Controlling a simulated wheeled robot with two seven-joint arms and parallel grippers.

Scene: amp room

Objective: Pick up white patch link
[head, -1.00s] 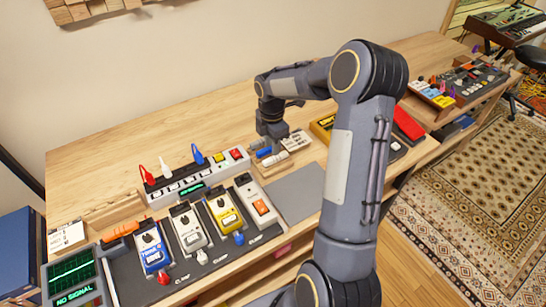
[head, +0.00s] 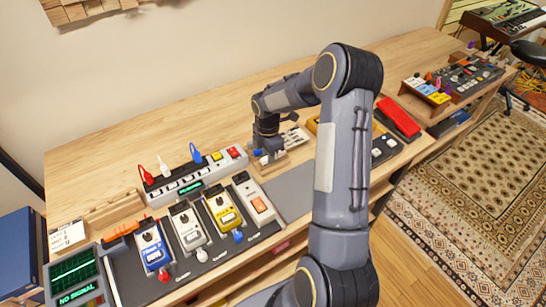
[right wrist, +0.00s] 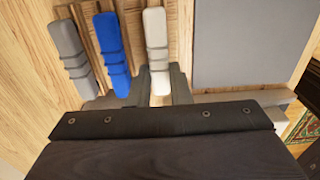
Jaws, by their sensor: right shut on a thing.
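The white patch link (right wrist: 157,45) is a pale ribbed stick in the right wrist view, in a wooden holder beside a blue link (right wrist: 110,45) and a grey link (right wrist: 70,50). My right gripper (right wrist: 156,88) has its dark fingers on either side of the white link's near end and is shut on it. In the head view my right gripper (head: 266,155) is down at the small wooden holder, and its wrist hides most of the links. I cannot tell whether the white link is off its holder. My left gripper is not in view.
A row of pedals (head: 222,211) stands left of the gripper, with a power strip (head: 195,178) holding red, white and blue plugs behind it. A grey mat (head: 290,190) lies to the right. The back of the wooden desk (head: 150,145) is clear.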

